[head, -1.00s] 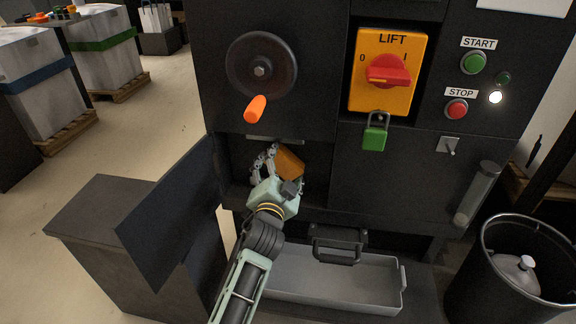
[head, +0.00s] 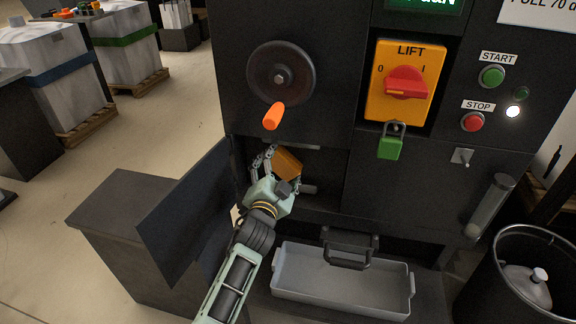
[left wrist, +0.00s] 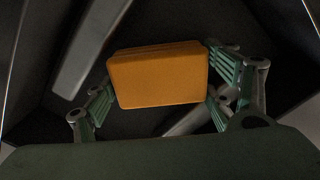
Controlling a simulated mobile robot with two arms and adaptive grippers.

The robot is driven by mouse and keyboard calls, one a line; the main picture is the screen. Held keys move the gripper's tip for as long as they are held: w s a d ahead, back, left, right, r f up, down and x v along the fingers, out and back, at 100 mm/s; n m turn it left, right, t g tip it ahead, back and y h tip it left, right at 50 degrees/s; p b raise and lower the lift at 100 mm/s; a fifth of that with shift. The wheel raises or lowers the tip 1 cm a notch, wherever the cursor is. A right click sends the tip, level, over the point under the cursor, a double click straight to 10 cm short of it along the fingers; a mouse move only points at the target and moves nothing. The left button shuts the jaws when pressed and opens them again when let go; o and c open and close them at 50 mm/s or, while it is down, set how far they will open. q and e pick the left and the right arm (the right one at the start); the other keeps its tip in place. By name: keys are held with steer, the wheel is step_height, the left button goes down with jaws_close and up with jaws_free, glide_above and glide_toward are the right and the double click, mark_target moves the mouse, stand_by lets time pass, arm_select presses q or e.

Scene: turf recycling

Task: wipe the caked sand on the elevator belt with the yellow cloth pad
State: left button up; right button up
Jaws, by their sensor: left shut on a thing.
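The yellow cloth pad (head: 288,163) looks orange-yellow and block-shaped. My left gripper (head: 274,168) is shut on it inside the open hatch of the dark machine. In the left wrist view the pad (left wrist: 158,75) sits between the two green-padded fingers of the gripper (left wrist: 160,92). Behind it lies the dark elevator belt (left wrist: 150,28) with pale bars across it. I cannot make out the caked sand in this dark space. My right gripper is not in view.
The open hatch door (head: 185,215) stands left of the opening, near a dark cabinet (head: 120,215). A grey tray (head: 340,285) lies below. A handwheel (head: 281,75) with an orange handle and a padlocked LIFT switch (head: 404,82) are above. A black bin (head: 520,275) stands at right.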

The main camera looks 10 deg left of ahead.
arm_select(q)
steer(key=shift+w+a+r+p, duration=0.15)
steer(key=shift+a+p, duration=0.4)
steer(key=shift+a, duration=0.8)
steer(key=shift+a+p, duration=0.3)
steer(key=shift+a, duration=0.65)
steer(key=shift+s, duration=0.2)
steer(key=shift+s+p, duration=1.4)
steer(key=shift+s, duration=1.5)
